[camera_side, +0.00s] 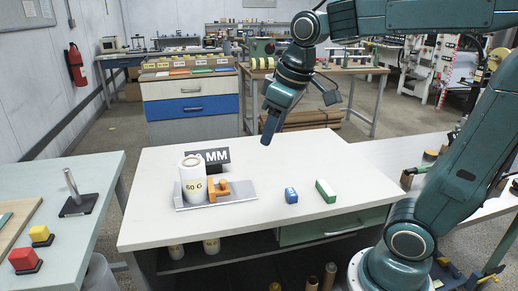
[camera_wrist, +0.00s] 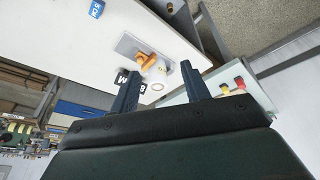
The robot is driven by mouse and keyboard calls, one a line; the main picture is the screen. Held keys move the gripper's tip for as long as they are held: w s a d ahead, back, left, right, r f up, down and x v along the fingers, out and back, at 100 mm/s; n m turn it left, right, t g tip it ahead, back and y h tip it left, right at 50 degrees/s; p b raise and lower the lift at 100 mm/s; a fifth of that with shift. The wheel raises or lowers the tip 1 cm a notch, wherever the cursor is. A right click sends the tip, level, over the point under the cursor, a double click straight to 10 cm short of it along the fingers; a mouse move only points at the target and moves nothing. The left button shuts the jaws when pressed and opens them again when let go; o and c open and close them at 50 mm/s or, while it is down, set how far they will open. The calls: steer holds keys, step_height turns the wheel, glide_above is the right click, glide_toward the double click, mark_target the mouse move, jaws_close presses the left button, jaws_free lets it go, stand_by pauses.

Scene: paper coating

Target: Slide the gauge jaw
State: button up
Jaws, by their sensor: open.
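An orange gauge piece (camera_side: 219,190) with an upright jaw sits on a grey metal plate (camera_side: 243,191) on the white table; it also shows in the wrist view (camera_wrist: 144,58). A white cylinder marked "60 G" (camera_side: 192,184) stands on the plate just left of the orange piece. My gripper (camera_side: 268,136) is above the table's back part, to the right of the gauge and higher than it. In the wrist view my gripper (camera_wrist: 158,72) shows two dark fingers spread apart, with nothing held. The cylinder partly hides the orange piece's left end.
A black sign ending in "MM" (camera_side: 215,156) stands behind the plate. The white table (camera_side: 160,234) has free room in front. A side table (camera_side: 75,240) holds red and yellow buttons.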

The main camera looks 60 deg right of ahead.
steer(key=w+d+f+n+g, duration=0.1)
steer(key=w+d, duration=0.1)
steer(key=w, duration=0.4)
steer(key=w+d+f+n+g, duration=0.1)
steer(key=w+d+f, duration=0.1)
steer(key=w, duration=0.5)
steer(key=n+g, duration=0.1)
steer(key=g, duration=0.1)
glide_above(223, 181)
step_height(223, 181, down, 10)
steer(key=shift+d+r, duration=0.1)
steer(key=shift+r, duration=0.05)
step_height(223, 181, down, 14)
steer(key=shift+r, duration=0.1)
